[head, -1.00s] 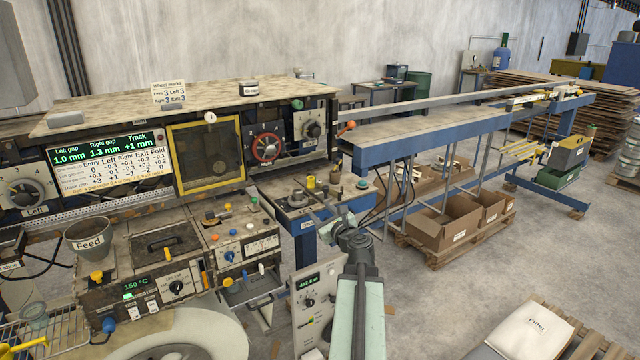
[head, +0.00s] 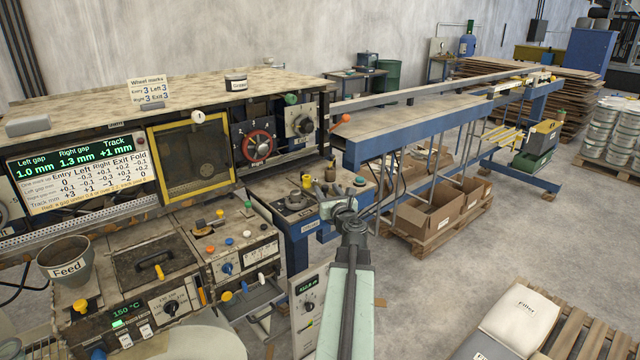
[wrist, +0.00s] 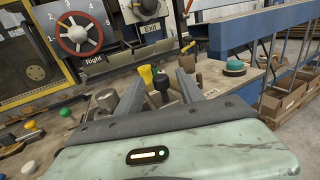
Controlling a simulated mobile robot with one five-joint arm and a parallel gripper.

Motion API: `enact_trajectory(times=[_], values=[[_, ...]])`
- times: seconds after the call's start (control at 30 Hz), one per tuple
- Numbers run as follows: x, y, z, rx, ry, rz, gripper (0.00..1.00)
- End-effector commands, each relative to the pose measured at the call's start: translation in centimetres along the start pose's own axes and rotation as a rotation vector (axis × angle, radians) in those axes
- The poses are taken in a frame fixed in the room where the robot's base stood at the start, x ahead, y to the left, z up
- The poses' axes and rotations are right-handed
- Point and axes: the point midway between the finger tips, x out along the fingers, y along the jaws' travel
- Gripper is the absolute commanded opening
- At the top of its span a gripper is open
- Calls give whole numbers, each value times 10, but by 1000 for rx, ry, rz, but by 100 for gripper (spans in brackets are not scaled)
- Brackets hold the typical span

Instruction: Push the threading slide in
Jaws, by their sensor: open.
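A small side table (head: 292,228) between the laminating machine and the long blue bench carries a yellow knob (head: 307,182), a dark knob (head: 330,173) and low metal fittings. I cannot tell which part is the threading slide; no label for it is readable. My gripper (head: 336,196) is over the table's right part, its fingers apart and empty. I cannot tell whether a finger touches anything.
The machine front with its red handwheel (head: 258,146) and yellow-framed window (head: 190,157) stands behind and left. An orange-tipped lever (head: 345,118) juts near the blue bench (head: 430,135). A grey control box (head: 308,305) stands close to my arm.

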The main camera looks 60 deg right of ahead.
Motion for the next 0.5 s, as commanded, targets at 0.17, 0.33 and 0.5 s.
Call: enact_trajectory(times=[0.17, 0.33, 0.5], values=[[38, 0, 0, -1, 0, 2, 45], [59, 0, 0, -1, 0, 2, 45], [59, 1, 0, -1, 0, 2, 45]])
